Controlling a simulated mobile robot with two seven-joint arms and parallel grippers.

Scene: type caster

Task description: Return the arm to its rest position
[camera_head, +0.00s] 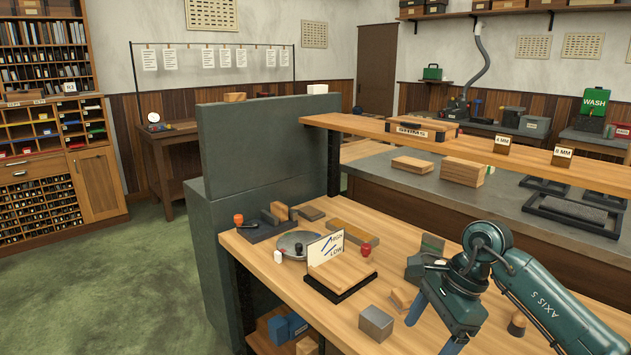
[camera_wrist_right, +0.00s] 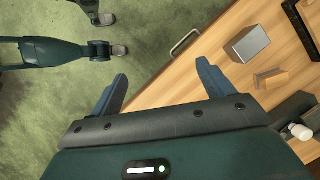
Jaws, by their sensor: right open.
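My right arm (camera_head: 545,295) comes in from the right of the head view, with a dark teal housing. Its gripper (camera_head: 430,332) points down over the near right part of the wooden bench (camera_head: 300,285). The right wrist view shows its two blue fingers spread wide with nothing between them (camera_wrist_right: 162,75). They hang over the bench's edge and the green floor. A grey metal block (camera_head: 376,323) stands on the bench left of the gripper, apart from it; it also shows in the wrist view (camera_wrist_right: 247,43). My left gripper is not in the head view.
A small wooden block (camera_head: 400,299) lies close to the gripper, and a dark knob (camera_head: 517,323) stands right of it. A HIGH/LOW sign (camera_head: 325,249) and a round dish (camera_head: 300,246) are farther back. A raised wooden shelf (camera_head: 470,148) runs behind the arm.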

